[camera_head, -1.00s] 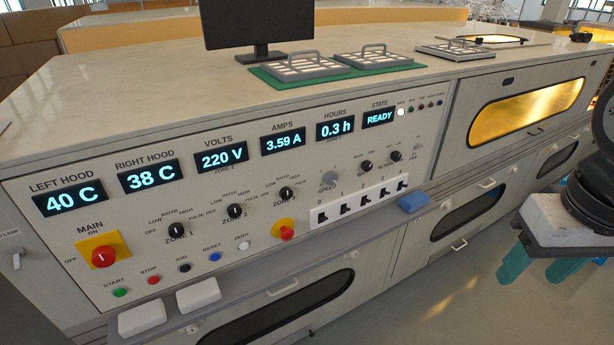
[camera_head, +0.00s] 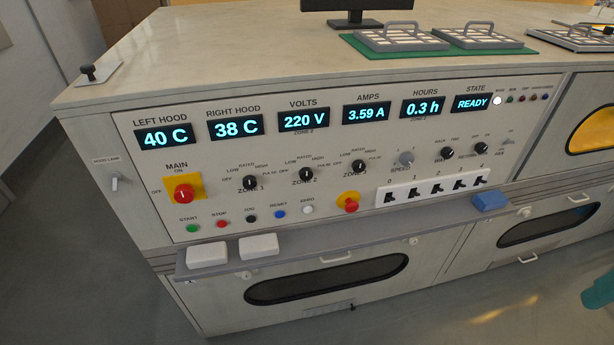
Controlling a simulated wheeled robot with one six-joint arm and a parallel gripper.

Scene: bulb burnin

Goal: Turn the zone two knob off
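The zone two knob (camera_head: 306,174) is the middle of three small black rotary knobs on the console's upright panel. Its label "ZONE 2" is just below, and its position words fan around it. Its pointer is too small for me to read the setting. The zone one knob (camera_head: 250,183) is to its left and the zone three knob (camera_head: 359,167) to its right. Of my gripper, only what looks like a teal finger part (camera_head: 599,292) shows at the right edge, far from the knob. The rest is out of frame, so its opening is hidden.
A red main switch (camera_head: 183,193) on a yellow plate is at the left. A red emergency button (camera_head: 351,205) is below zone three. Several push buttons line the lower panel. A ledge (camera_head: 330,242) juts out below, holding white blocks (camera_head: 259,246) and a blue block (camera_head: 489,201).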

